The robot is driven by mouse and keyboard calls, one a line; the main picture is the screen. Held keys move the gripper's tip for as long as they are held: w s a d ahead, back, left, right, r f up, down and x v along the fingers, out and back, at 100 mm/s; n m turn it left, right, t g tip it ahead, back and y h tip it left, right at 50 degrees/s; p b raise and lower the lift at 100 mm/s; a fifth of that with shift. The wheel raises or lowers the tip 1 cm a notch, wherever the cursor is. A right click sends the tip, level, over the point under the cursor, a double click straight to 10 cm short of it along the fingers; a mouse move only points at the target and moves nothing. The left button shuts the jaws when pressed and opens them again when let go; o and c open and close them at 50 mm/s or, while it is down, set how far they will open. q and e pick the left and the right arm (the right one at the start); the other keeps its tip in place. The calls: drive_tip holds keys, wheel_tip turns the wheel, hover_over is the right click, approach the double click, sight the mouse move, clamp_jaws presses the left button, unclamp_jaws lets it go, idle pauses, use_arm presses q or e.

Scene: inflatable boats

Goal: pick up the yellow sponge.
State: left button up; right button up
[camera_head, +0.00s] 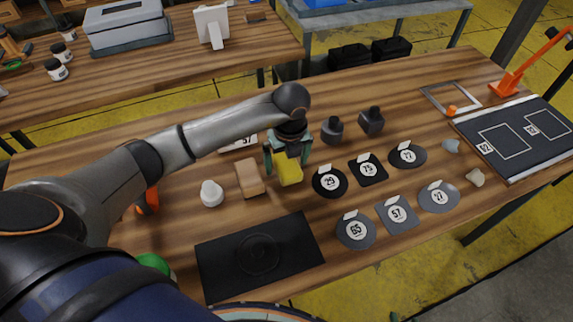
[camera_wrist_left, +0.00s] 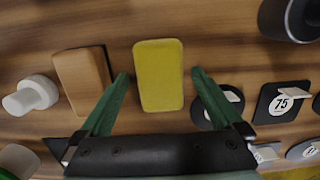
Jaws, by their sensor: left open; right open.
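The yellow sponge (camera_head: 290,172) lies on the wooden table in the head view, just below my left gripper (camera_head: 287,158). In the left wrist view the yellow sponge (camera_wrist_left: 159,75) sits between the two green fingers of my left gripper (camera_wrist_left: 160,82), with a gap on each side. The left gripper is open and points down over the sponge, with nothing held. My right gripper does not show in either view.
A tan block (camera_head: 249,178) lies close left of the sponge, with a white knob-shaped piece (camera_head: 211,193) beyond it. A round black numbered plate (camera_head: 329,182) lies close right. A black panel (camera_head: 258,256) lies in front. Two dark grey pieces (camera_head: 332,130) stand behind.

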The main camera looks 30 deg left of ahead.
use_arm(q)
drive_tip(key=shift+f, duration=0.4)
drive_tip(key=shift+c, duration=0.2)
drive_tip(key=c, duration=1.3)
drive_tip(key=shift+a+r, duration=0.1)
drive_tip(key=shift+r, duration=0.1)
